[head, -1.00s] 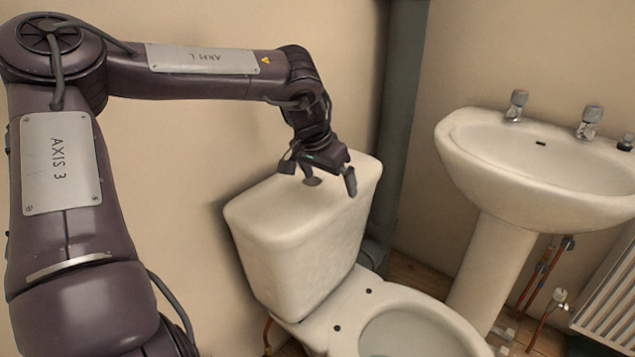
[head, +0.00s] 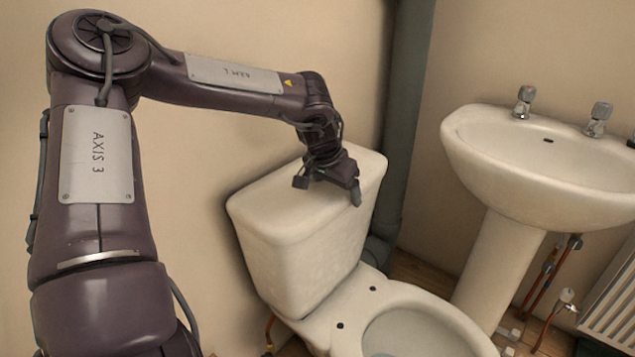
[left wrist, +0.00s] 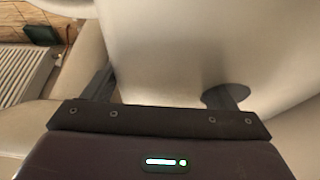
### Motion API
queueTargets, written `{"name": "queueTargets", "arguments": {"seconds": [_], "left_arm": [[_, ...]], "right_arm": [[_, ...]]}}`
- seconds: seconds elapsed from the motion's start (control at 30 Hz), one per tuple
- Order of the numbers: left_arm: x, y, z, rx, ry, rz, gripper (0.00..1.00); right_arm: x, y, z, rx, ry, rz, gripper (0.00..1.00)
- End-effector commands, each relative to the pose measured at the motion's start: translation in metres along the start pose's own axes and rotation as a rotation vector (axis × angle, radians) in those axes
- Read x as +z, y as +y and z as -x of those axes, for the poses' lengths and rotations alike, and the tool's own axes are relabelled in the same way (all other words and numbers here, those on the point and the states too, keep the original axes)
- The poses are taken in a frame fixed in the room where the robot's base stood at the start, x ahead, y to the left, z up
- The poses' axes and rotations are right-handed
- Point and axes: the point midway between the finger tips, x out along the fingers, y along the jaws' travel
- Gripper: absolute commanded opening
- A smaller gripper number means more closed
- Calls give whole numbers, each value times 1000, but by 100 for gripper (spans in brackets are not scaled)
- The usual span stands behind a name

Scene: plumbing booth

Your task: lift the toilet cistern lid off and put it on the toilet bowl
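The white toilet cistern (head: 300,265) stands against the wall with its lid (head: 268,218) seated on top. The toilet bowl (head: 455,325) is in front of it at the lower right, partly cut off by the frame. My left gripper (head: 329,189) is low over the right part of the lid. Its fingers are spread apart, one over the lid top and one by the lid's front right edge; I cannot tell whether they touch it. The left wrist view shows the spread fingers (left wrist: 168,90) against a pale surface, with a dark round patch by the right finger. My right gripper is out of view.
A pedestal washbasin (head: 545,170) with two taps stands to the right. A grey vertical pipe (head: 408,130) runs down the corner behind the cistern. Copper pipes and a white radiator (head: 612,300) are at the lower right.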

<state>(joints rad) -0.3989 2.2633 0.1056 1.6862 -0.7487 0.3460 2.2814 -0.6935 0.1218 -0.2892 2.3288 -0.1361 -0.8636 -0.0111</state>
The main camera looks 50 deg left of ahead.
Motion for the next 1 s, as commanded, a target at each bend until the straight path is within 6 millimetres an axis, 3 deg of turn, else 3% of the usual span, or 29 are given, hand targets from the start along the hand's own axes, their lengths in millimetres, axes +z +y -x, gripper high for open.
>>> {"name": "queueTargets", "arguments": {"seconds": [0.07,0.57,1.0], "left_arm": [[0,0,0,0,0,0,68],[0,0,0,1,0,0,3],[-6,3,8,1,11,-2,2]], "right_arm": [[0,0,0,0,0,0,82],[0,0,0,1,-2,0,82],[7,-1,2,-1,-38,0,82]]}}
